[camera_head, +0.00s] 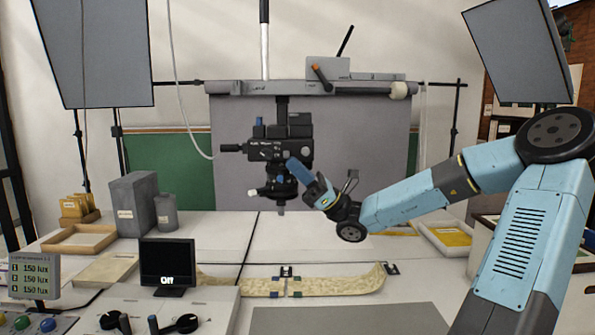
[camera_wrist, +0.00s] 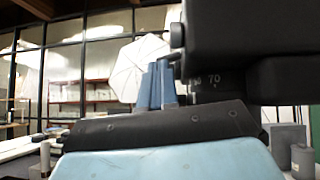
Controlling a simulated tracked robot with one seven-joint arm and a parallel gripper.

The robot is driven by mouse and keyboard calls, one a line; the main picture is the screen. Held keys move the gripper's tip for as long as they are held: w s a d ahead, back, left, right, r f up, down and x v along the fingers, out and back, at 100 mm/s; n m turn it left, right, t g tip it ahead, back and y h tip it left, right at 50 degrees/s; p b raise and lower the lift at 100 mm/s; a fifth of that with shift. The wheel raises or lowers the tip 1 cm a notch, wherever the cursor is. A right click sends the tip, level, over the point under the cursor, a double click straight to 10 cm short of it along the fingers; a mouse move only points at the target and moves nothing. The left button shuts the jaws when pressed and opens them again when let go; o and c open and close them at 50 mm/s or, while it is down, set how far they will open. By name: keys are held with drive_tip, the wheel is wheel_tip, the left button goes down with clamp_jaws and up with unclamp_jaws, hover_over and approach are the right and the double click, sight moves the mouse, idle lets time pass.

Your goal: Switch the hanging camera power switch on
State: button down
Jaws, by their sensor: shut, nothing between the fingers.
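The black hanging camera (camera_head: 280,150) hangs from a column in front of the grey backdrop, above the white table. It also fills the upper right of the wrist view (camera_wrist: 250,85), very near, with white scale numbers. My gripper (camera_head: 297,168) is at the camera's lower right side in the head view, its blue fingers pointing up and left. In the wrist view the fingers (camera_wrist: 157,85) stand together, shut and empty, beside the camera body. Whether they touch it I cannot tell. I cannot make out the power switch. A small black monitor (camera_head: 167,264) shows short white text.
A long pale curved object (camera_head: 320,284) lies on the table below. Grey boxes (camera_head: 134,204) stand at left, with a light meter panel (camera_head: 34,278) in front. A tray (camera_head: 447,237) is at right. Large light panels (camera_head: 92,50) flank the camera.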

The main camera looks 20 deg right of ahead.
drive_tip(key=shift+s+a+r, duration=0.15)
drive_tip(key=shift+s+r, duration=0.4)
drive_tip(key=shift+r, duration=0.1)
idle(0.6)
drive_tip(key=shift+f, duration=0.1)
drive_tip(key=s+d+f, duration=0.2)
drive_tip(key=s+f, duration=0.1)
drive_tip(key=f, duration=0.2)
drive_tip(key=s+d+f, duration=0.2)
drive_tip(key=d+f, duration=0.1)
drive_tip(key=f, duration=0.2)
drive_tip(key=shift+s+d+f, duration=0.2)
drive_tip(key=shift+s+d, duration=0.05)
drive_tip(key=shift+s, duration=0.15)
idle(0.3)
